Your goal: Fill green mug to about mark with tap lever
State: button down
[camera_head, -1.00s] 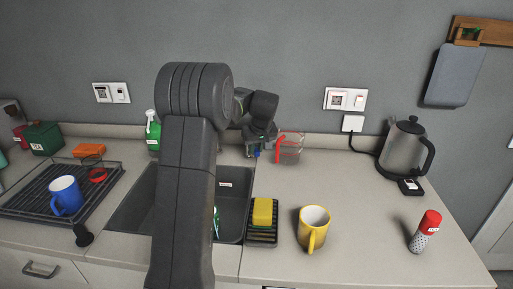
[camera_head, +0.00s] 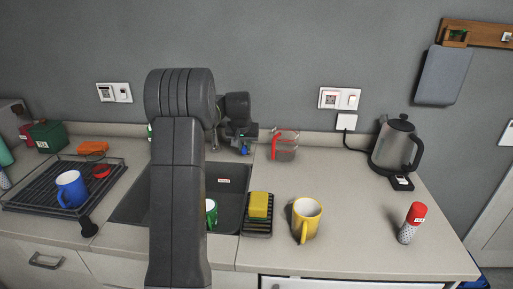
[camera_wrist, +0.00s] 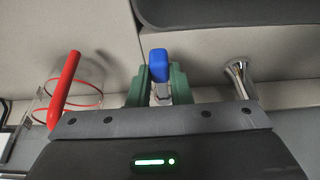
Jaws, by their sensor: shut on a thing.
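The green mug (camera_head: 211,213) stands in the sink, partly hidden behind my arm; its inside, its mark and its water level cannot be made out. The blue-tipped tap lever (camera_wrist: 160,64) is between the two green fingers of my gripper (camera_wrist: 160,86) in the wrist view. My gripper is shut on it. In the head view, my gripper (camera_head: 243,144) is at the back edge of the sink, with a bit of blue showing below it. A metal tap part (camera_wrist: 238,78) shows to the right in the wrist view. No water stream is visible.
A clear jug with a red handle (camera_head: 285,146) stands close to the right of my gripper. A yellow sponge (camera_head: 259,204), a yellow mug (camera_head: 306,218), a kettle (camera_head: 396,148) and a red-topped shaker (camera_head: 411,223) are further right. A rack with a blue mug (camera_head: 71,189) is left.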

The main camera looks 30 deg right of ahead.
dwell(0.3)
jog(key=c, duration=1.3)
grip_release()
jog(key=b+v, duration=0.1)
jog(key=v, duration=1.3)
jog(key=shift+f, duration=0.1)
